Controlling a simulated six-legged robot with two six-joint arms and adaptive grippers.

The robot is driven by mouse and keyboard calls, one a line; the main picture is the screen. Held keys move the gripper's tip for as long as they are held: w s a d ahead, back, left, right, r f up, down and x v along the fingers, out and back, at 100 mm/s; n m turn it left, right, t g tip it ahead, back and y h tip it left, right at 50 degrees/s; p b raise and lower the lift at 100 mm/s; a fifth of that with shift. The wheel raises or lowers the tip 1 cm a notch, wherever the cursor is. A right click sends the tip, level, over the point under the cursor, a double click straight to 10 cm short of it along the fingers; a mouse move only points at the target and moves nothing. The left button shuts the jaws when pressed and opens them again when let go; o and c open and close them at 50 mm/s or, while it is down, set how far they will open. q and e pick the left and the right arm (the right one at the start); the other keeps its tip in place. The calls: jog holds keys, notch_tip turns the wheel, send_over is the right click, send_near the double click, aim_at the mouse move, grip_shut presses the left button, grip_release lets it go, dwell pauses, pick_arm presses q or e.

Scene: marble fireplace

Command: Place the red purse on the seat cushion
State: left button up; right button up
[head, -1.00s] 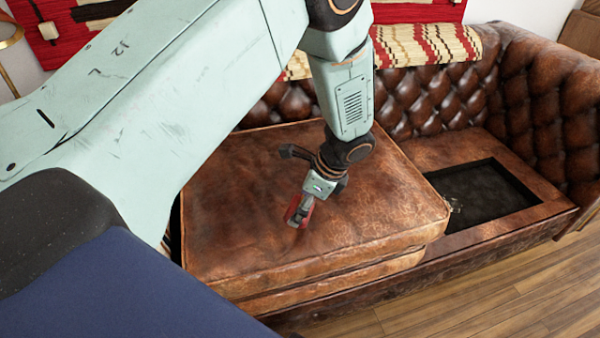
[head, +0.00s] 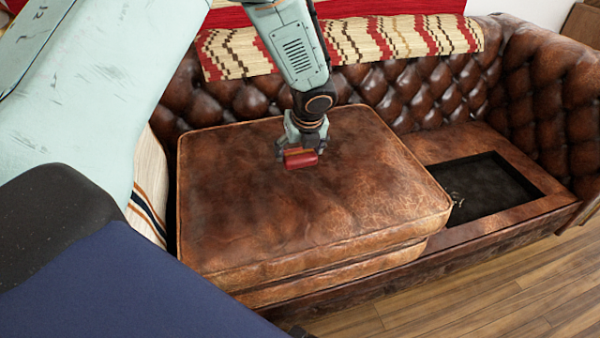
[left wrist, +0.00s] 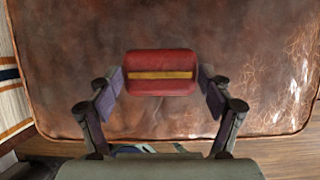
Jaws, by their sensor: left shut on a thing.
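The red purse (head: 301,160) is a small, rounded red piece. In the left wrist view the purse (left wrist: 160,59) shows a yellow stripe along its middle. My left gripper (head: 300,151) is shut on it, one finger at each end, pointing down. The brown leather seat cushion (head: 290,225) lies on top of a second cushion at the left part of the sofa. The purse is over the back half of the top cushion; I cannot tell whether it touches the leather. The cushion (left wrist: 70,75) fills most of the left wrist view. My right gripper is not in view.
The tufted sofa back (head: 400,85) stands close behind the gripper, with a patterned throw (head: 390,38) over it. Right of the cushions is an open dark recess (head: 480,190) in the seat base. A striped pillow (head: 148,185) is at left. The cushion's front half is clear.

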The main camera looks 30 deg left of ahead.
aim_at(301, 156)
pick_arm(q)
notch_tip(301, 156, down, 4)
jog(key=shift+w+r+b, duration=0.1)
jog(key=shift+r+b, duration=0.1)
jog(key=shift+b, duration=0.45)
notch_tip(301, 156, down, 4)
jog(key=shift+f+b, duration=0.1)
jog(key=shift+b, duration=1.15)
jog(key=shift+f, duration=0.15)
jog(key=o, duration=1.1)
jog(key=shift+f, duration=0.1)
jog(key=shift+o, duration=0.2)
